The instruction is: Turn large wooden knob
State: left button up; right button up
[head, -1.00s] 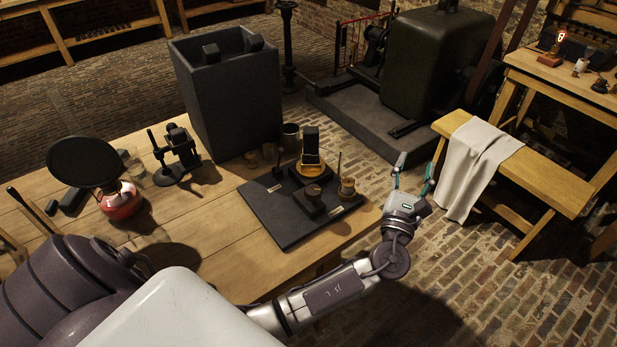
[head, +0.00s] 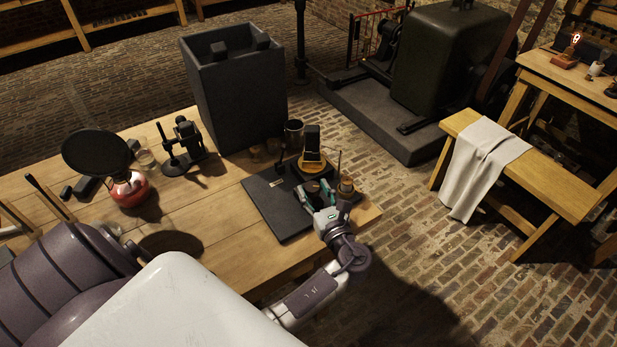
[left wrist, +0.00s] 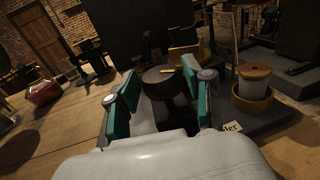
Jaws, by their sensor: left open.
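The large wooden knob is dark and round with a short yellow mark on top. It shows in the left wrist view (left wrist: 165,77) and stands on a dark block on the black board (head: 272,205). In the head view the knob (head: 312,187) is partly covered by my left gripper (head: 315,192). My left gripper is open, and in the left wrist view its teal-padded fingers (left wrist: 163,100) lie to either side of the knob's near part. I cannot tell whether they touch it. My right gripper is not in view.
A yellow-based upright piece (head: 312,150) is just behind the knob. A tall grey box (head: 235,95) and a red burner (head: 130,190) stand on the wooden table (head: 225,240).

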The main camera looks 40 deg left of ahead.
aim_at(309, 181)
pick_arm(q)
jog(key=shift+x, duration=2)
jog(key=c, duration=0.9)
jog(key=shift+f, duration=0.1)
jog(key=shift+c, duration=0.2)
jog(key=shift+f, duration=0.2)
grip_shut()
